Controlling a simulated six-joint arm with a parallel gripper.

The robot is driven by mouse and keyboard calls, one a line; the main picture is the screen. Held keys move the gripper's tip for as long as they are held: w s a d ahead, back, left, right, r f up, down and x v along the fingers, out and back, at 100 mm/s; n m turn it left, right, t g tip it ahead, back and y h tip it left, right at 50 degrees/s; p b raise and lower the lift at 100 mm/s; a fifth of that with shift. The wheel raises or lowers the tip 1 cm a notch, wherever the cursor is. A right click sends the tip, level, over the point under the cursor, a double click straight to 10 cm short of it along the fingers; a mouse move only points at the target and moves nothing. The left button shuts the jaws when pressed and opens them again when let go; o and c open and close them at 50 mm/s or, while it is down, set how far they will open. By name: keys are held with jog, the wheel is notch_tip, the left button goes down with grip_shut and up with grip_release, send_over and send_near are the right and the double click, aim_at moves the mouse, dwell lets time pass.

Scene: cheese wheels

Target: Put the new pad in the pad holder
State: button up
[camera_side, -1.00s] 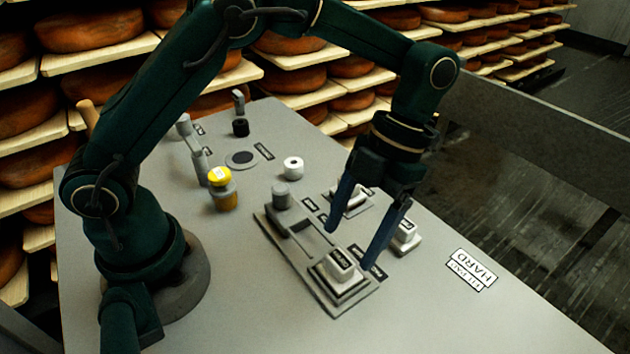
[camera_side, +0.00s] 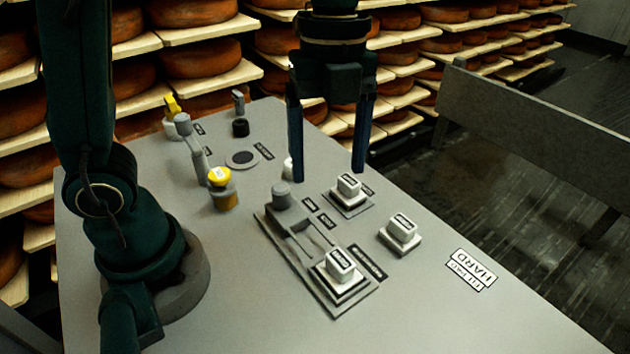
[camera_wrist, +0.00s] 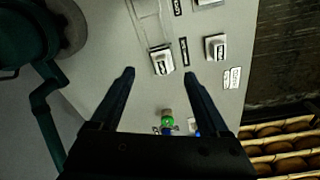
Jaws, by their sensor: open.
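My gripper (camera_side: 328,174) is open and empty, raised above the far part of the table with its fingers pointing down. It also shows open in the wrist view (camera_wrist: 158,75). A white pad block (camera_side: 340,265) sits at the near end of a grey slotted fixture (camera_side: 284,240); the wrist view shows this block too (camera_wrist: 162,60). A second white block (camera_side: 348,188) sits on a grey plate to the right. A third white block (camera_side: 401,232) stands on a white base farther right. Their labels are too small to read, so I cannot tell which is the new pad.
A yellow-topped cylinder (camera_side: 222,190) and a grey lever post (camera_side: 194,150) stand left of the fixture. A printed sign (camera_side: 470,270) lies at right. Cheese shelves (camera_side: 200,75) line the back. The near right tabletop is clear.

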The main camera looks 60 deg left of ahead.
jog(key=s+a+n+t, duration=0.3)
jog(key=n, duration=0.8)
jog(key=s+a+f+n+t, duration=0.1)
jog(key=s+a+n+t, duration=0.2)
jog(key=n, duration=0.8)
jog(key=shift+s+y, duration=0.4)
jog(key=shift+s, duration=0.35)
